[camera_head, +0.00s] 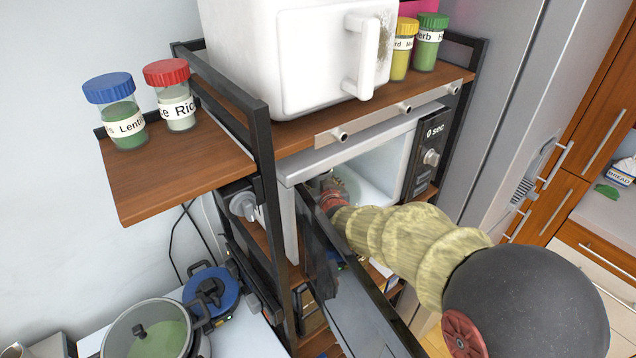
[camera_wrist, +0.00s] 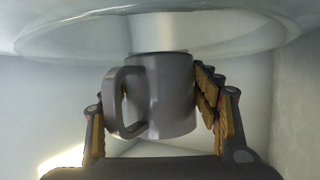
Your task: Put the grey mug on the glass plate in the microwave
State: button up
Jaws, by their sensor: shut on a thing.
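The grey mug (camera_wrist: 172,97) is between the two fingers of my gripper (camera_wrist: 158,105) in the wrist view, with its handle on the left. The clear glass plate (camera_wrist: 60,42) spans the top of that picture, beyond the mug's far end. I cannot tell whether mug and plate touch. In the head view my gripper (camera_head: 330,186) is inside the open microwave (camera_head: 412,150), shut on the mug. My arm and the rack largely hide the mug there. The microwave door (camera_head: 350,285) stands open below my arm.
A wooden shelf (camera_head: 385,110) with a white appliance (camera_head: 310,65) sits just above the microwave. The black rack post (camera_head: 265,160) is left of the opening. Spice jars (camera_head: 118,115) stand on the left shelf. A pot (camera_head: 155,330) is at lower left.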

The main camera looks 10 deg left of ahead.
jog(key=o, duration=1.9)
jog(key=shift+f, duration=0.1)
